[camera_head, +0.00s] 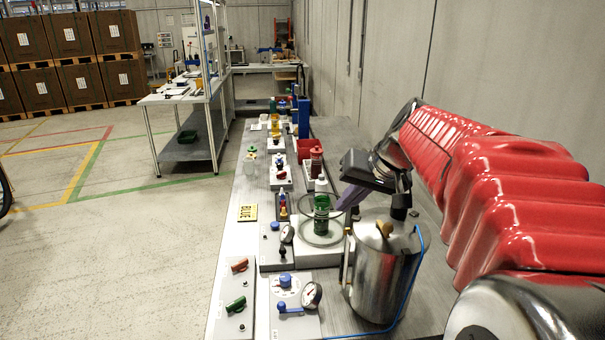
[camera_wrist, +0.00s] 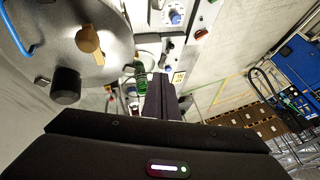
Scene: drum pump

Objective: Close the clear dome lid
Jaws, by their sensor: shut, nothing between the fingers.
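The clear dome lid (camera_head: 304,226) is hard to make out in the head view. Its thin round outline shows around a green bottle (camera_head: 321,213), above a pale base block (camera_head: 316,256). I cannot tell how far open the lid is. My gripper (camera_head: 348,197) is shut and empty, just right of the bottle and near the outline. In the wrist view the closed fingers (camera_wrist: 160,98) point toward the green bottle (camera_wrist: 141,77); the lid is not clear there. Whether the fingers touch the lid cannot be told.
A steel drum (camera_head: 383,270) with a brass-coloured knob and blue hose stands in front of the bottle, close under my arm. Panels with valves and gauges (camera_head: 290,298) line the bench's left side. A red bin (camera_head: 308,148) and more bottles stand behind.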

